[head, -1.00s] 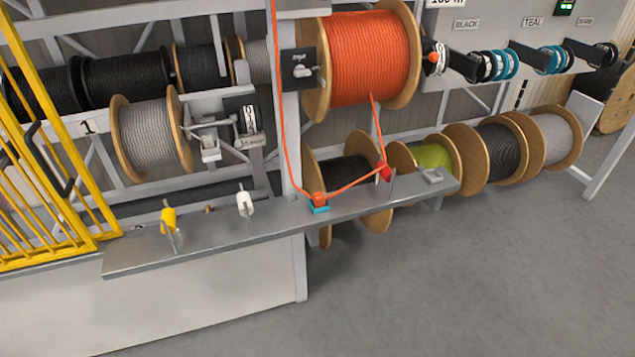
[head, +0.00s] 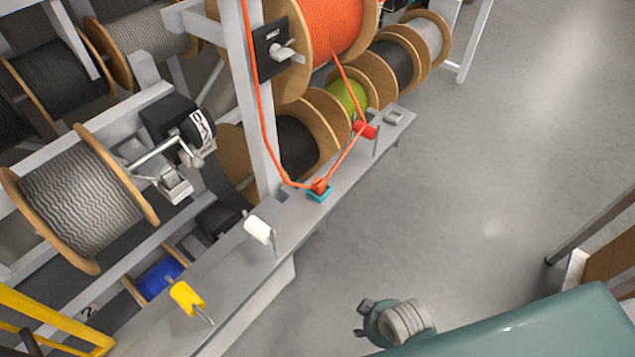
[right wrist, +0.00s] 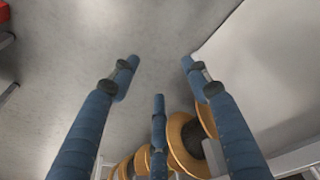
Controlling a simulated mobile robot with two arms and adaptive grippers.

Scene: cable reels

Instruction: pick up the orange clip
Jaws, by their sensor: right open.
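A small orange clip (head: 319,185) sits on a teal square base (head: 319,196) on the grey shelf rail, in the middle of the head view. Orange cord runs up from it on both sides. My right gripper (right wrist: 160,75) shows in the right wrist view with its blue fingers spread and nothing between them. Grey floor and reel rims show beyond the fingers. The clip cannot be made out in the right wrist view. My left gripper is in neither view.
On the rail (head: 235,255) stand a yellow holder (head: 186,297), a white holder (head: 258,229) and a red one (head: 365,130). A large orange reel (head: 335,30) hangs above. A white post (head: 248,110) rises behind the clip.

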